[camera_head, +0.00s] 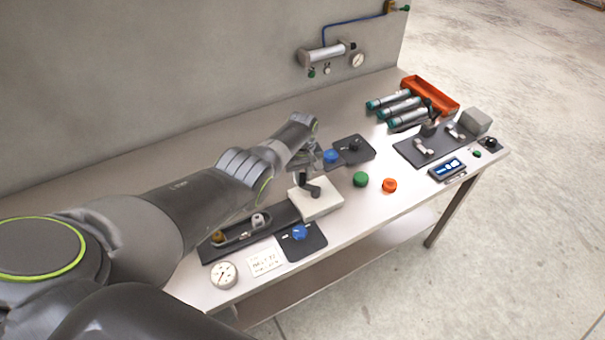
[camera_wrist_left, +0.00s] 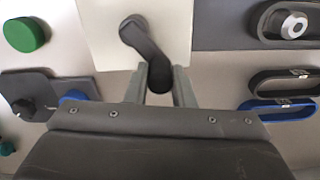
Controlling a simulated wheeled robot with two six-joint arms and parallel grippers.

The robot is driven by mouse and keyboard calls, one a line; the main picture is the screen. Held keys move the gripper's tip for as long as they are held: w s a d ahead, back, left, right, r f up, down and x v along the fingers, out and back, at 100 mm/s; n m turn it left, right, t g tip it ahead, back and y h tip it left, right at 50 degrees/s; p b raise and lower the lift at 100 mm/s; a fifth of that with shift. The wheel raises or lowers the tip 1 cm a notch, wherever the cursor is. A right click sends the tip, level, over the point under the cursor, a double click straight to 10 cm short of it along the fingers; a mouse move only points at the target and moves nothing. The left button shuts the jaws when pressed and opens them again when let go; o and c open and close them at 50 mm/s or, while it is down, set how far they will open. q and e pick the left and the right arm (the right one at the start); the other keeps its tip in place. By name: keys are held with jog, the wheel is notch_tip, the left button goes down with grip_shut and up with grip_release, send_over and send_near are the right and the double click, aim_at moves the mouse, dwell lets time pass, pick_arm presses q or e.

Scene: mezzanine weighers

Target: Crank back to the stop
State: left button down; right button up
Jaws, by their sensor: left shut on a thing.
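A dark crank (camera_wrist_left: 143,42) is mounted on a white block (camera_wrist_left: 172,12). In the head view the crank (camera_head: 313,191) shows on top of the white block (camera_head: 322,204) near the middle of the table. My left gripper (camera_wrist_left: 160,77) has its two fingers on either side of the crank's knob end, shut on it. In the head view the left gripper (camera_head: 304,172) reaches down over the block and partly hides the crank. My right gripper is in neither view.
A green knob (camera_head: 360,179) and an orange knob (camera_head: 389,185) stand right of the block. A blue knob (camera_head: 330,156) is behind it, another blue knob (camera_head: 299,232) in front. A slotted dark tray (camera_head: 222,252) lies left. The orange bin (camera_head: 440,97) is far right.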

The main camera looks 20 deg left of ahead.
pick_arm(q)
jog(key=shift+w+r, duration=0.1)
jog(key=c, duration=1.2)
grip_release()
jog(key=shift+c, duration=0.2)
jog(key=shift+r, duration=0.1)
jog(key=shift+r, duration=0.8)
notch_tip(320, 180, up, 16)
jog(key=b, duration=0.3)
jog(key=shift+f, duration=0.2)
